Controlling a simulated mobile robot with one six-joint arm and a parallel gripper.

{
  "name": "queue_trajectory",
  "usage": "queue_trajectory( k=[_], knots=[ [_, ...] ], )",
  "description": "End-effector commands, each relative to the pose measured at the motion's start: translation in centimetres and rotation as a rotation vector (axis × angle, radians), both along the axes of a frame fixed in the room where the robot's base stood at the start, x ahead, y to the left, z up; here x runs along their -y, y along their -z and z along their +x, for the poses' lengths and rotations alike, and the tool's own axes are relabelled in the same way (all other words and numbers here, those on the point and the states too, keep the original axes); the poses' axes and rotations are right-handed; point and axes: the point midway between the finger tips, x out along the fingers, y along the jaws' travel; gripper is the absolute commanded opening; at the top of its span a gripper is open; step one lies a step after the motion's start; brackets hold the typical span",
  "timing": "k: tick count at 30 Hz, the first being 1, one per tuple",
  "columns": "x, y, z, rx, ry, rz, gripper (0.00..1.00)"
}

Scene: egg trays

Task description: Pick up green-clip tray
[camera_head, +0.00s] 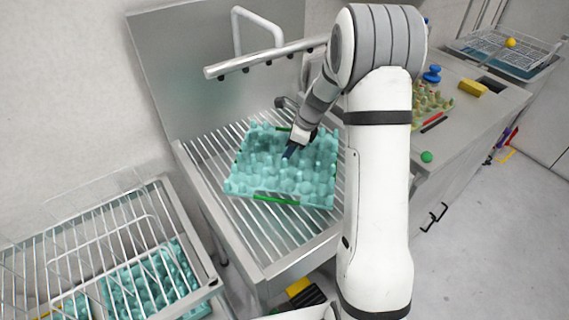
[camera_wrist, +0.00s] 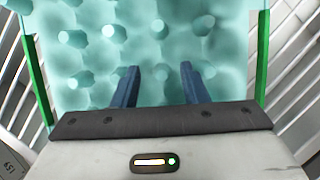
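The green-clip tray (camera_head: 275,178) is a teal, bumpy egg tray lying on the slatted metal rack. A green clip (camera_head: 276,199) shows on its near edge, and other green parts show at its far and left edges. In the wrist view the tray (camera_wrist: 160,35) fills the upper middle, with green clips along its left (camera_wrist: 38,80) and right (camera_wrist: 262,62) sides. My gripper (camera_head: 289,153) is over the tray's middle. In the wrist view my gripper (camera_wrist: 160,68) has its two dark blue fingers apart with nothing visible between them. Whether the fingertips touch the tray is unclear.
The slatted rack (camera_head: 215,160) has a steel back wall and an overhead pipe (camera_head: 265,58). A wire basket (camera_head: 110,225) at lower left holds more teal trays (camera_head: 150,285).

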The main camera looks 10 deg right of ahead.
Motion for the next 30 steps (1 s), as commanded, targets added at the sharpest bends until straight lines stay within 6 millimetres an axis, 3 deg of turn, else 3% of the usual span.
queue_trajectory(
  k=[4, 11, 25, 30],
  knots=[
    [-0.5, 1.22, 0.17, -0.001, -0.002, -0.001, 0.4],
    [-0.49, 1.35, 0.2, 0.001, -0.001, -0.001, 0.4],
    [-0.43, 1.33, 0.19, 0.001, 0.0, 0.0, 0.01],
    [-0.41, 1.31, 0.19, 0.001, 0.0, 0.0, 0.0]
  ],
)
